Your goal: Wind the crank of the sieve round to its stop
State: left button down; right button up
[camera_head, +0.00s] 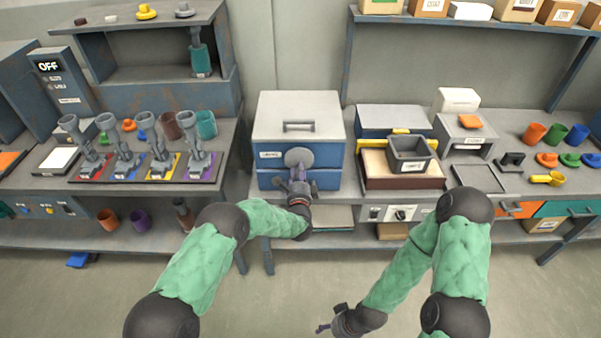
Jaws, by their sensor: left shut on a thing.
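The sieve (330,155) is a blue box with a pale grey lid and a lid handle, on the middle bench. Its crank (298,157) shows as a round grey disc on the front face, with a purplish grip just below it. My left gripper (299,184) is at the front of the sieve, shut on the crank's grip, and hides part of it. My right gripper (325,326) hangs low in front of the bench over the floor, away from the sieve; its jaw opening is too small to tell.
Right of the sieve, a dark grey bin (408,152) sits on a wooden box. A rack of several grey upright tools (123,158) stands on the left bench. Coloured cups (556,133) stand at the far right. The floor in front is mostly clear.

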pick_arm(q)
jog(key=shift+s+a+f, duration=0.1)
jog(key=shift+a+f, duration=0.05)
jog(key=shift+f, duration=0.15)
jog(key=c, duration=0.9)
grip_release()
jog(key=shift+c, duration=0.2)
jog(key=shift+a+r, duration=0.1)
jog(key=shift+r, duration=0.05)
jog(key=shift+r, duration=0.1)
jog(key=s, duration=1.2)
